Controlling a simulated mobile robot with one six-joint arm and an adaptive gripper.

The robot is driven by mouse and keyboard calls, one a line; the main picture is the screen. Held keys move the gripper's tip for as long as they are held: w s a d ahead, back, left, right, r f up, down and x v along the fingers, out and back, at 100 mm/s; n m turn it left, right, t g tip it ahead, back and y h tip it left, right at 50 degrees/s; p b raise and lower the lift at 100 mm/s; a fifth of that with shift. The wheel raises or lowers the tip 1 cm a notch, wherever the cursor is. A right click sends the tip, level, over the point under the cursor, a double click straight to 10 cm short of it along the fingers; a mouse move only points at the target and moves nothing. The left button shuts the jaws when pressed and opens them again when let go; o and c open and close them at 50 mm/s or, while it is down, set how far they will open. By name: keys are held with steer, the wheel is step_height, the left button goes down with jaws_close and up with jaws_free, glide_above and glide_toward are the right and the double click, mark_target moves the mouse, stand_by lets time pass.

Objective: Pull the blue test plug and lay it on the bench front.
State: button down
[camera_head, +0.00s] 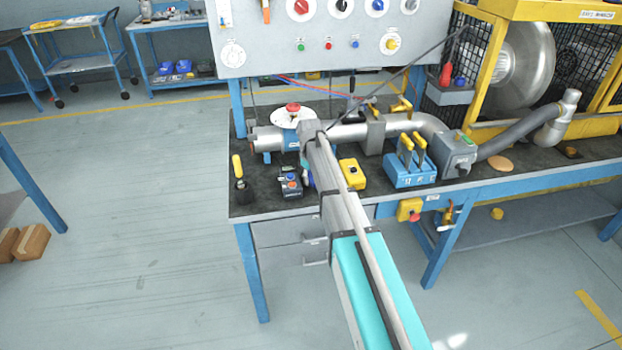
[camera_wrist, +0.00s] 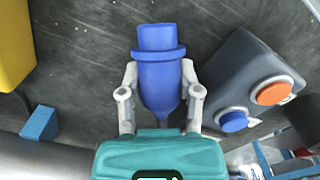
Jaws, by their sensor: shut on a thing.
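The blue test plug (camera_wrist: 160,85) is in the wrist view, with a wide cap at the top and a body that narrows downward. My gripper (camera_wrist: 160,88) has a pale finger on each side of the plug and is shut on it. Dark bench surface shows around the plug; I cannot tell its exact height above it. In the head view my arm hides most of the gripper area, and only a small bit of blue shows beside the arm. The bench (camera_head: 262,200) has a dark top with a blue front edge.
A grey control box (camera_wrist: 235,75) with orange and blue buttons is close right of the plug in the wrist view. A yellow box (camera_head: 352,173), a yellow-handled screwdriver (camera_head: 239,172) and a blue block with levers (camera_head: 410,172) stand on the bench. The silver pipe (camera_head: 345,132) runs behind.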

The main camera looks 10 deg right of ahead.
steer(key=shift+c, duration=1)
jaws_free()
steer(key=shift+r, duration=0.1)
step_height(320, 180, up, 6)
steer(key=p, duration=0.6)
steer(key=w+d+r+t+y+p, duration=0.1)
steer(key=w+d+r+t+p, duration=0.1)
steer(key=d, duration=0.5)
steer(key=w+d+r+m+t+y+p, duration=0.1)
steer(key=d+r+t+p, duration=0.2)
steer(key=d+r, duration=0.4)
steer(key=w+d+r+t+y+p, duration=0.1)
steer(key=d+r+p, duration=0.3)
steer(key=d, duration=0.5)
steer(key=shift+w+r+m+t, duration=0.4)
steer(key=shift+w+r+t, duration=0.1)
steer(key=shift+w+t, duration=0.35)
